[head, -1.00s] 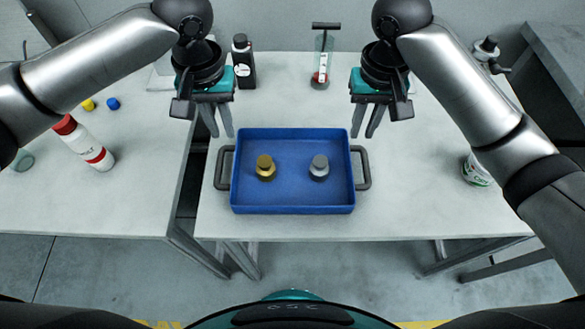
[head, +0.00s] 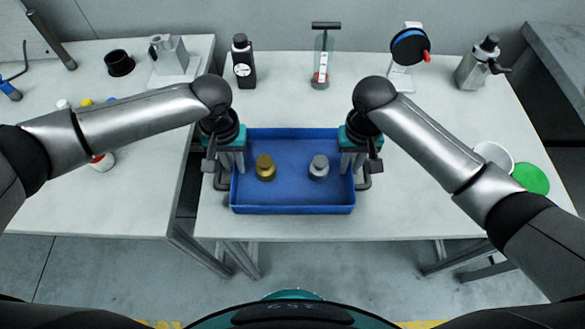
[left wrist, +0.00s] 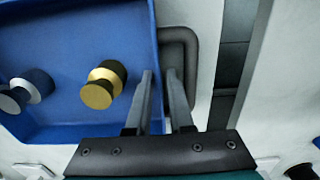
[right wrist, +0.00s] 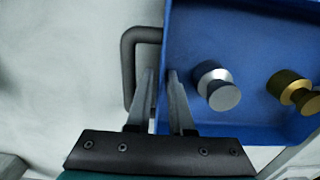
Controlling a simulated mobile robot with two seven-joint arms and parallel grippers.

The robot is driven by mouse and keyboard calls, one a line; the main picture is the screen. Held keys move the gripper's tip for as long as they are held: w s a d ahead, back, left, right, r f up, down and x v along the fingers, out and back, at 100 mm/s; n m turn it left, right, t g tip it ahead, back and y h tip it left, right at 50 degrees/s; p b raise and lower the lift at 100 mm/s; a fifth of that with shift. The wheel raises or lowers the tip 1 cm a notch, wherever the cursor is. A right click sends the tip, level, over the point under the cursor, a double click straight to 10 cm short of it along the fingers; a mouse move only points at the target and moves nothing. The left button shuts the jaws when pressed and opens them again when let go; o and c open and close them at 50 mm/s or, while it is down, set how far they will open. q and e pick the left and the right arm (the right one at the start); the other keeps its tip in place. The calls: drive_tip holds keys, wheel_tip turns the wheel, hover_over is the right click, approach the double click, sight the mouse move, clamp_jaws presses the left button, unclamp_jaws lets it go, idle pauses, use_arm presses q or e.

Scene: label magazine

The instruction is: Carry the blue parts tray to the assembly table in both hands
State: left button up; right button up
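The blue parts tray (head: 293,208) sits on a light table, with a dark grey handle at each short side. It holds a gold knobbed piece (head: 265,168) and a silver one (head: 319,168). My left gripper (left wrist: 158,73) is at the tray's left side, its fingers apart, one on each side of the tray's wall line near the left handle (left wrist: 189,65). My right gripper (right wrist: 160,73) is likewise at the right side, fingers apart, near the right handle (right wrist: 130,65). Whether the fingertips touch the tray cannot be told. The arms partly hide both handles in the head view.
A black bottle (head: 243,65), a clear cylinder with a T-handle (head: 323,60), a blue-black disc on a stand (head: 409,48) and a metal canister (head: 479,65) stand behind. A green lid (head: 531,178) lies right. A gap separates the left table (head: 100,205).

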use_arm(q)
clamp_jaws()
use_arm(e)
clamp_jaws()
use_arm(q)
drive_tip(key=shift+w+r, duration=0.1)
drive_tip(key=shift+r, duration=0.05)
use_arm(e)
drive_tip(key=shift+w+r, duration=0.1)
idle(0.9)
